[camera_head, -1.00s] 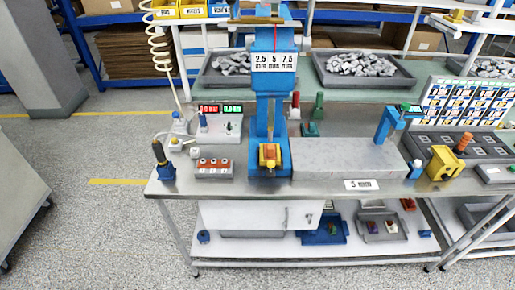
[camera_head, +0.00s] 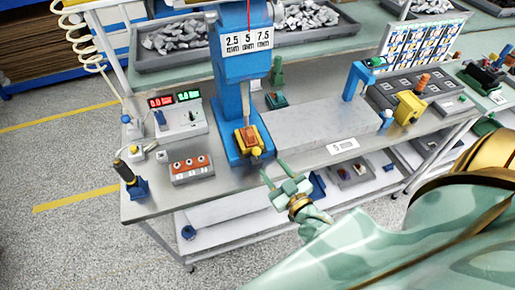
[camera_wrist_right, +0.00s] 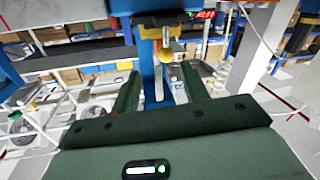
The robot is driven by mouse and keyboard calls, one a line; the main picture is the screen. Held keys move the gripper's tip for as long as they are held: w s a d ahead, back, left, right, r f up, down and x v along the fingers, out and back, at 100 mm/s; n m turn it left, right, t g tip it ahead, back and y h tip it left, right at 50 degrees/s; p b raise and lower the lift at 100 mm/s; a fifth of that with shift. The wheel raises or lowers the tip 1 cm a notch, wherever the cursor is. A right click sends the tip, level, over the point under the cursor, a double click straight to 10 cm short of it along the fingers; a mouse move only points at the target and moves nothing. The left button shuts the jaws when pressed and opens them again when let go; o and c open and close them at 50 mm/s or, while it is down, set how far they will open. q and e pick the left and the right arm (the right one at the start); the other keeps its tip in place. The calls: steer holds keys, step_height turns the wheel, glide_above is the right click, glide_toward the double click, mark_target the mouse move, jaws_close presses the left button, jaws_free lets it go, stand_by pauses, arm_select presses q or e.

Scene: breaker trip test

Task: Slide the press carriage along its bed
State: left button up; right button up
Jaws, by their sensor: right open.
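The press (camera_head: 235,85) is a blue column standing on the bench with a 2.5 / 5 / 7.5 label on its front. At its foot, the carriage (camera_head: 248,138), a yellow block with an orange top, sits on the blue bed (camera_head: 224,143). A round yellow knob (camera_head: 256,152) sticks out at the carriage's front. My right gripper (camera_head: 274,170) is open and empty in front of the bench edge, a little short of the knob. In the right wrist view the knob (camera_wrist_right: 165,57) appears just beyond the gap between the open fingers (camera_wrist_right: 161,90). My left gripper is not in view.
A red-buttoned box (camera_head: 190,168) and a meter unit with lit displays (camera_head: 180,118) stand left of the press. A grey slab (camera_head: 318,125) lies to its right. A yellow block (camera_head: 409,107) stands farther right. The bench's front edge lies close to my right gripper.

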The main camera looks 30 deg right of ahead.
mark_target(259, 154)
steer(key=w, duration=0.2)
steer(key=w+a, duration=0.1)
steer(key=w, duration=0.1)
steer(key=shift+r, duration=0.2)
steer(key=w, duration=0.4)
steer(key=shift+w+d+f, duration=0.1)
steer(key=shift+d+f, duration=0.1)
steer(key=shift+d, duration=0.15)
steer(key=shift+w+a, duration=0.1)
steer(key=shift+w, duration=0.1)
steer(key=shift+w+r, duration=0.1)
jaws_close()
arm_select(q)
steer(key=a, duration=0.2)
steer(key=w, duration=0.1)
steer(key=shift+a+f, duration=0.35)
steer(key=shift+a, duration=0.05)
